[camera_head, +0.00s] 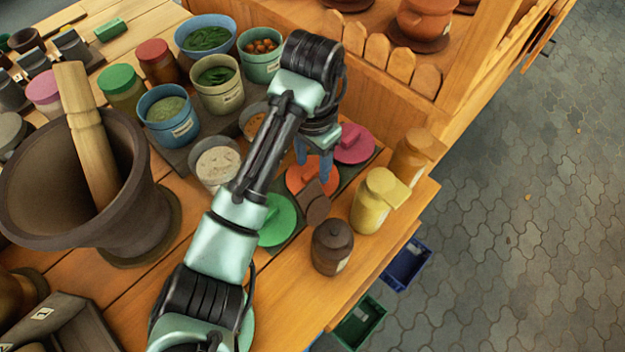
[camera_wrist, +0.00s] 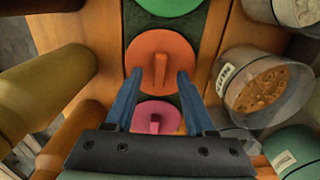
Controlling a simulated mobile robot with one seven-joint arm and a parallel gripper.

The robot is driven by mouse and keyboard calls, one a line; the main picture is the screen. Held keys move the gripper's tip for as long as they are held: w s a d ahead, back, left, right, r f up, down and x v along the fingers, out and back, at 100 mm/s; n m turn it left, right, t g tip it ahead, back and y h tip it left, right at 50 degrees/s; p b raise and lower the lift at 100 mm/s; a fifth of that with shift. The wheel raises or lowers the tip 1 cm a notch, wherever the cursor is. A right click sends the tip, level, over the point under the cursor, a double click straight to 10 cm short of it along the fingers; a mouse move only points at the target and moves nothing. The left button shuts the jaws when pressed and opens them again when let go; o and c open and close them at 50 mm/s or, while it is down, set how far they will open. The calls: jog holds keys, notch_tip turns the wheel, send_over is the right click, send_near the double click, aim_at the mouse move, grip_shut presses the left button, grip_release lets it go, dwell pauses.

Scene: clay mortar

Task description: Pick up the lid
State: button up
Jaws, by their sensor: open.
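A round orange lid (camera_head: 299,181) with a raised bar handle lies flat on a dark mat between a pink lid (camera_head: 354,146) and a green lid (camera_head: 279,222). My gripper (camera_head: 313,166) is open and empty over the orange lid. In the wrist view the blue fingertips (camera_wrist: 160,75) appear on either side of the orange lid's handle (camera_wrist: 160,68). The pink lid (camera_wrist: 154,117) shows between the fingers lower down, and the green lid (camera_wrist: 170,6) is cut off at the top. I cannot tell how high the fingertips are above the orange lid.
Yellow jar (camera_head: 374,203) and brown pot (camera_head: 332,246) stand near the table edge. Several filled cups, including a pale one (camera_head: 215,165), stand on the other side of the lids. A large mortar (camera_head: 70,195) with a wooden pestle (camera_head: 88,140) is at left. A wooden rack rises behind.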

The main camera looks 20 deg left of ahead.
jog(key=shift+f, duration=0.75)
jog(key=shift+c, duration=0.2)
grip_shut()
